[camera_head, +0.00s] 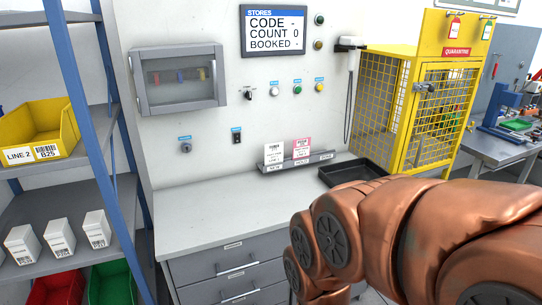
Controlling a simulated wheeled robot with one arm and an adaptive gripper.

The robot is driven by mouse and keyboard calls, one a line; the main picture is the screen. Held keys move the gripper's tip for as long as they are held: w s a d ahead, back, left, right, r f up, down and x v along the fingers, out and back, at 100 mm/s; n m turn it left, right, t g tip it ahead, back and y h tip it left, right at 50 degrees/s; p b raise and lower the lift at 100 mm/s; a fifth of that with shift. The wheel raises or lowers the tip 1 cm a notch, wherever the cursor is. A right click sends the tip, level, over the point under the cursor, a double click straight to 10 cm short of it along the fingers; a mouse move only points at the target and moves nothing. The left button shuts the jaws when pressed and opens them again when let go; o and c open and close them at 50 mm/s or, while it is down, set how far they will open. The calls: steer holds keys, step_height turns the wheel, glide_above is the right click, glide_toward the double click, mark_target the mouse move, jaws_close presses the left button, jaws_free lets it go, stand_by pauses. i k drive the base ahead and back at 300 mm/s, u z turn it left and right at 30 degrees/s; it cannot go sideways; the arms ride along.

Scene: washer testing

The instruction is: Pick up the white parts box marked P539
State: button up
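Three small white parts boxes stand in a row on the lower grey shelf at the left: a left one (22,245), a middle one (60,238) and a right one (97,229). Each has a printed label on its front, tilted and too small to read, so I cannot tell which is marked P539. My copper-coloured arm fills the lower right, well to the right of the boxes. My gripper is not in view.
A blue rack post (95,110) stands right of the boxes. A yellow bin (38,130) sits on the shelf above, red (58,288) and green (110,283) bins below. The grey workbench (215,210) is mostly clear, with a black tray (350,171). A yellow cage (385,105) stands behind.

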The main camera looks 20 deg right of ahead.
mark_target(21, 242)
steer(key=u, duration=1.25)
